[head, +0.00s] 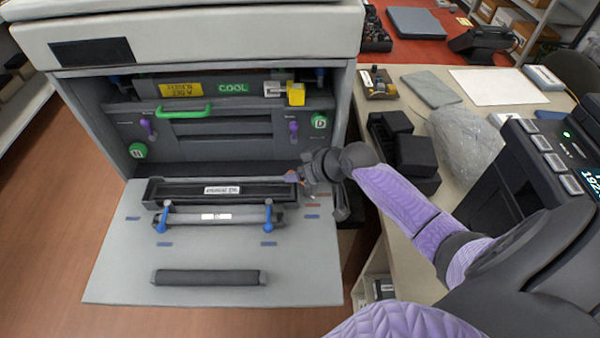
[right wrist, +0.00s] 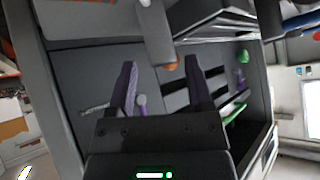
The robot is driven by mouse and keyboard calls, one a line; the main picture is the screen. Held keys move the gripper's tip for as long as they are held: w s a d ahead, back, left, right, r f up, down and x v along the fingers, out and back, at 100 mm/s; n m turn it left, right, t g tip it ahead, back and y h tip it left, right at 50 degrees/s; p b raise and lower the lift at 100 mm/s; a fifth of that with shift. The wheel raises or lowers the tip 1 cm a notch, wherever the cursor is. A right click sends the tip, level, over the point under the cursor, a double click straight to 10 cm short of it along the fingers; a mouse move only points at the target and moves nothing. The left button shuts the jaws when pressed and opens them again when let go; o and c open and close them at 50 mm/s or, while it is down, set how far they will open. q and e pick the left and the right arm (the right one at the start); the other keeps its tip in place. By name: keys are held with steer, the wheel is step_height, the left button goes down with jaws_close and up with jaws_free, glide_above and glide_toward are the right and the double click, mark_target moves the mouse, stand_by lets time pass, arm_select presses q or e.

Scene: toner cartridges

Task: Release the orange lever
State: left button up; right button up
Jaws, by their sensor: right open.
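My right gripper (head: 296,177) is at the right end of the long dark cartridge (head: 220,190) on the lowered front panel of the machine. It covers that end, and only a small trace of orange shows there in the head view. In the right wrist view my right gripper (right wrist: 160,72) is open, with two dark purple fingers apart. A small orange part (right wrist: 172,62) shows between the fingertips, nearer the right finger, partly behind a grey bar (right wrist: 155,35). I cannot tell whether the fingers touch it. My left gripper is not in view.
The machine's open bay has a green handle (head: 184,115), purple levers (head: 148,127) and a yellow tag (head: 295,94). A second bar with blue levers (head: 268,216) lies in front of the cartridge. Black boxes (head: 412,155) and a clear bag (head: 463,143) crowd the right table.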

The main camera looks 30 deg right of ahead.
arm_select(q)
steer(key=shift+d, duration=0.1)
arm_select(e)
steer(key=shift+w, duration=0.1)
jaws_close()
steer(key=m+h+p, duration=0.1)
steer(key=p, duration=0.1)
steer(key=d+m+h+p, duration=0.1)
steer(key=m+p, duration=0.1)
steer(key=p, duration=0.1)
steer(key=m+h+p, duration=0.1)
steer(key=p, duration=0.2)
steer(key=shift+d+r+m+t+h, duration=0.15)
steer(key=shift+r+m+t+h, duration=0.15)
steer(key=shift+r, duration=0.05)
steer(key=shift+d+f+m+p, duration=0.1)
steer(key=shift+f+m+p, duration=0.05)
steer(key=shift+m+p, duration=0.2)
steer(key=shift+s+f+h, duration=0.2)
steer(key=shift+h, duration=0.2)
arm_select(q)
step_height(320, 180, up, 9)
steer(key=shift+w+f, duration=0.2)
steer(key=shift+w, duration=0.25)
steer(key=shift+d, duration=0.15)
